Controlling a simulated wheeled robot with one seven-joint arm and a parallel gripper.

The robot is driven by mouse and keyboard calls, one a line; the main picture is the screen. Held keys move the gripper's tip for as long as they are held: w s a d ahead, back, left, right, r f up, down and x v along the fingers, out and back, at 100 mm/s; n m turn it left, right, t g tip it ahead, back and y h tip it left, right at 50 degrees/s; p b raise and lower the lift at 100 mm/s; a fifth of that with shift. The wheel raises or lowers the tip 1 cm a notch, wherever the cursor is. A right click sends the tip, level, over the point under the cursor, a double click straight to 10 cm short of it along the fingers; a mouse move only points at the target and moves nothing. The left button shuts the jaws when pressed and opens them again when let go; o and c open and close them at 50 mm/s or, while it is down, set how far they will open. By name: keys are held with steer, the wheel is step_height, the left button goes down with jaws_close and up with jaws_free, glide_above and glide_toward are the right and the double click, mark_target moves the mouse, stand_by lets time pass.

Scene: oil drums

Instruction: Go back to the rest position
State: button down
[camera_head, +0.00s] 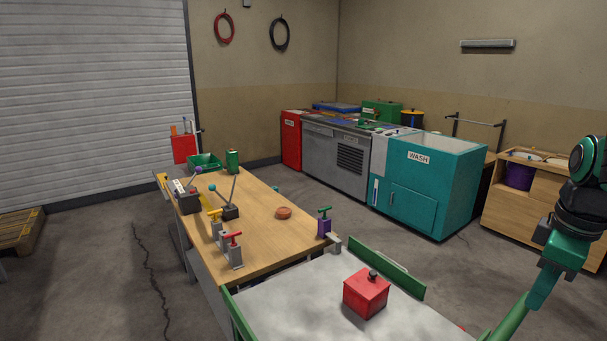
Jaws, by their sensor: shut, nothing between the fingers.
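Parts of my arm, green and black, show at the right edge of the head view and run down to the bottom edge. My gripper itself is not in view, so I cannot see its fingers. A red box with a dark knob on its lid (366,294) stands upright on a pale grey surface with green side rails (290,311) in front of me. No part of my arm in view touches the box.
A wooden workbench (262,235) with levers, coloured clamps and a small reddish dish (283,212) adjoins the grey surface. Behind are a teal WASH cabinet (430,190), a grey machine (335,155) and a wooden cabinet (520,215). Open floor lies left.

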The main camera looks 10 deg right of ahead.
steer(key=s+a+f+m+g, duration=0.1)
steer(key=s+a+f+m, duration=0.2)
steer(key=m, duration=1)
steer(key=s+f, duration=0.3)
steer(key=s, duration=0.1)
steer(key=shift+s+a+y, duration=0.35)
steer(key=shift+a+y, duration=0.05)
steer(key=shift+w+d+f, duration=0.1)
steer(key=shift+w+f, duration=0.2)
steer(key=shift+w, duration=0.3)
